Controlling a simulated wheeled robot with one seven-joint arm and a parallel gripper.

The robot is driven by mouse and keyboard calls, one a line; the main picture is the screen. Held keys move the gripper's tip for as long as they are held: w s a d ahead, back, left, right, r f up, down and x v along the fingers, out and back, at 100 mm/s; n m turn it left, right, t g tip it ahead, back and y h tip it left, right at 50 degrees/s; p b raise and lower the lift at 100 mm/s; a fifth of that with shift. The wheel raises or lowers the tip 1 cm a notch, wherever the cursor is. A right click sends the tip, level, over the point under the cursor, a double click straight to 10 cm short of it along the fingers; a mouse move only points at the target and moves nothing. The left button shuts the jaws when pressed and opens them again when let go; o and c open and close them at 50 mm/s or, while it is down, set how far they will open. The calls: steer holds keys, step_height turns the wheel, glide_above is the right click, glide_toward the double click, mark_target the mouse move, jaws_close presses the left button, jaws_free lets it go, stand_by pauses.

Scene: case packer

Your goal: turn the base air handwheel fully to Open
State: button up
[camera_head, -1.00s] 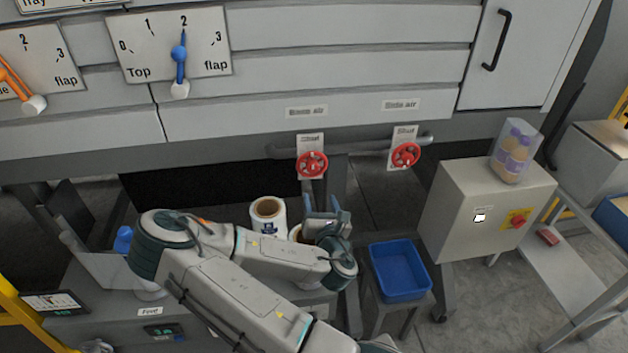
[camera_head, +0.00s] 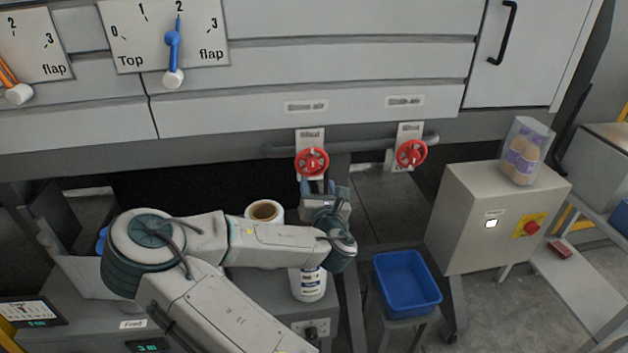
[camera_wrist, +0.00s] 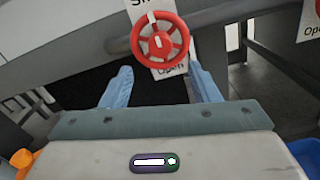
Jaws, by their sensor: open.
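Two red handwheels sit on a grey pipe under the machine front: a left one (camera_head: 312,162) and a right one (camera_head: 411,153). The small plates above them are too blurred to say surely which is base air. My gripper (camera_head: 325,187) is open and empty, just below the left handwheel. In the wrist view that handwheel (camera_wrist: 160,38) lies ahead, beyond the two blue fingers (camera_wrist: 162,86) and apart from them. Its white mark points up, toward the partly hidden "Sh..." on the card; "Open" shows below it.
A blue bin (camera_head: 407,283) stands right of my arm. A grey cabinet (camera_head: 470,222) with a red knob is farther right. A white roll (camera_head: 264,211) and a white bottle (camera_head: 308,284) stand close to my forearm. The pipe (camera_head: 370,146) runs behind the wheels.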

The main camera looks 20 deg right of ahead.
mark_target(313, 167)
steer(key=p+x, duration=0.1)
steer(key=x, duration=0.6)
steer(key=shift+w+d, duration=0.1)
steer(key=shift+w, duration=0.15)
steer(key=shift+c, duration=0.2)
steer(key=c, duration=0.9)
